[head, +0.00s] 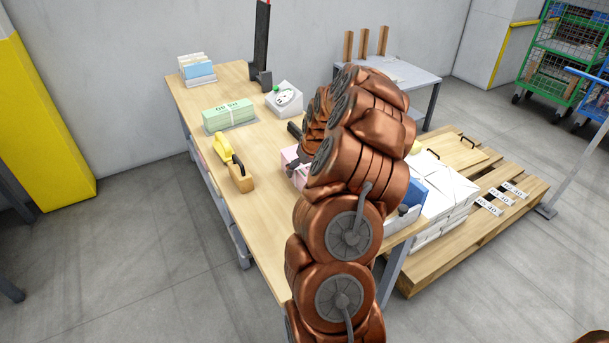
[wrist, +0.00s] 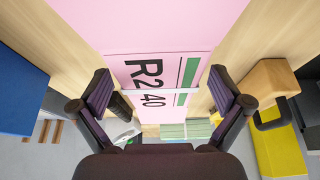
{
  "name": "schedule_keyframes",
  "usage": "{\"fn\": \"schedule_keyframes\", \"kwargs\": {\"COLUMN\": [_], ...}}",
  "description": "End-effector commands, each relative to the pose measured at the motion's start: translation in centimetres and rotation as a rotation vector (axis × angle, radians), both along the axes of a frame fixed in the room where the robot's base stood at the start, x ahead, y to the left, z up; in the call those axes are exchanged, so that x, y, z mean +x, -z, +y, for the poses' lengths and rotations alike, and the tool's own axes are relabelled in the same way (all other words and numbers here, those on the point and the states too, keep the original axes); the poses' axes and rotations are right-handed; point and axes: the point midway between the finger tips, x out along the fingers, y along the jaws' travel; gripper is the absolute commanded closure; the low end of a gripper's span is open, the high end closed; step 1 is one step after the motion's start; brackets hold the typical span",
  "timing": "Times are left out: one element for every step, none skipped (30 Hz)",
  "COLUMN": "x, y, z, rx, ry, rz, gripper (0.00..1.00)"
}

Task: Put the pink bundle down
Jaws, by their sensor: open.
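The pink bundle (wrist: 152,30) fills the upper middle of the wrist view, with a white band, a green stripe and the marking R240. In the head view only small parts of the pink bundle (head: 289,154) show behind my arm, low over the wooden table (head: 262,235). My gripper (wrist: 160,82) is open, with one finger on each side of the bundle and gaps between fingers and bundle. Wood shows on both sides of the bundle. Whether its underside touches the tabletop is hidden.
A green bundle (head: 228,115) lies at the back of the table. A yellow tool (head: 222,147) and a wooden block-like tool (head: 241,176) lie left of the pink bundle. A blue box (wrist: 20,88) is close on the other side. The table's front left is clear.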

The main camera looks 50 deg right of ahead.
Motion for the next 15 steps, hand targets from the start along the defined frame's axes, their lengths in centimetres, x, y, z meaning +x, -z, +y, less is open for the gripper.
{"fn": "schedule_keyframes", "kwargs": {"x": [0.2,0.3,0.5,0.6,0.7,0.8,0.9,0.9,0.9,0.9,0.9,0.9,0.9,0.9,0.9], "y": [0.7,1.1,1.5,1.8,2.0,2.2,2.3,2.3,2.4,2.4,2.4,2.4,2.4,2.4,2.4], "z": [-0.1,-0.2,-0.2,-0.2,-0.3,-0.3,-0.4,-0.4,-0.4,-0.4,-0.4,-0.4,-0.4,-0.4,-0.3], "rx": [0.002,0.002,0.001,0.0,0.0,0.0,-0.002,-0.002,-0.002,-0.002,-0.002,-0.002,-0.002,-0.001,-0.001], "ry": [0.0,0.0,-0.001,-0.001,-0.001,-0.002,-0.001,-0.001,-0.001,-0.001,-0.001,-0.001,-0.001,-0.002,-0.002], "rz": [0.003,0.003,0.002,0.002,0.001,0.001,0.001,0.001,0.001,0.001,0.001,0.001,0.001,0.0,0.0], "gripper": [0.0,0.0,0.0,0.0,0.0,0.0,0.0,0.0,0.0,0.0,0.0,0.0,0.0,0.0,0.03]}}
